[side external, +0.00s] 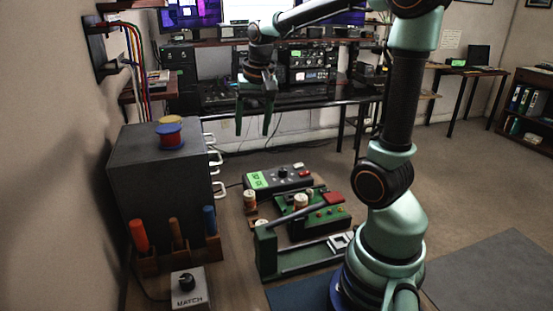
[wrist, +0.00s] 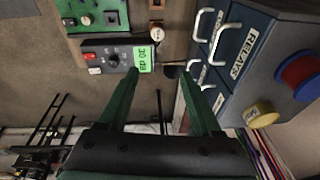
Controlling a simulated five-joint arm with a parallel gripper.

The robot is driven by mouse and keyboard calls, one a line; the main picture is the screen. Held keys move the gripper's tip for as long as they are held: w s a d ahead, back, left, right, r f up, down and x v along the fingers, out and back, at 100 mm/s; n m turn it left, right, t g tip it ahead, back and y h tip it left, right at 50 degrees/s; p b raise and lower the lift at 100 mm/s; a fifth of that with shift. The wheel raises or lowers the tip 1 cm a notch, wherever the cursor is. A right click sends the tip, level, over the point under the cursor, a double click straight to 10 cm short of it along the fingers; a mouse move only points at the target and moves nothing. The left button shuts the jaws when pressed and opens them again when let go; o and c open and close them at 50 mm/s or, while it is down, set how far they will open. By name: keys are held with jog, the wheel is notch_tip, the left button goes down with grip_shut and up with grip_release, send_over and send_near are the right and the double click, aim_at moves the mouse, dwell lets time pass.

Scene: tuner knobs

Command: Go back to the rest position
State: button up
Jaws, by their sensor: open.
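My gripper (side external: 252,128) hangs fingers-down in the air, above and behind the bench items in the side view. Its two green fingers are apart with nothing between them, as the wrist view also shows (wrist: 158,73). The black tuner box (side external: 290,181) lies below on the bench, with a lit green display (side external: 258,180) and a dark knob (side external: 283,172). In the wrist view the tuner box (wrist: 110,56) is beyond the fingers, its display by the left fingertip. A grey box marked MATCH (side external: 189,299) with a black knob (side external: 187,283) stands at the front.
A grey drawer cabinet (side external: 160,190) with white handles stands left, with spools (side external: 171,135) on top. A wooden rack (side external: 178,258) holds handled tools. Green boards (side external: 322,218) and a green fixture (side external: 267,252) lie near my base. The space around my gripper looks clear.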

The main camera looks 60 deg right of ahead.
jog(key=s+a+n+t+y, duration=0.1)
jog(key=s+a+n+t, duration=0.2)
jog(key=a, duration=1.1)
jog(key=s+n, duration=0.3)
jog(key=n, duration=0.3)
jog(key=shift+s+a+r+n, duration=0.2)
jog(key=shift+a+r+n, duration=0.1)
jog(key=shift+a+n, duration=0.1)
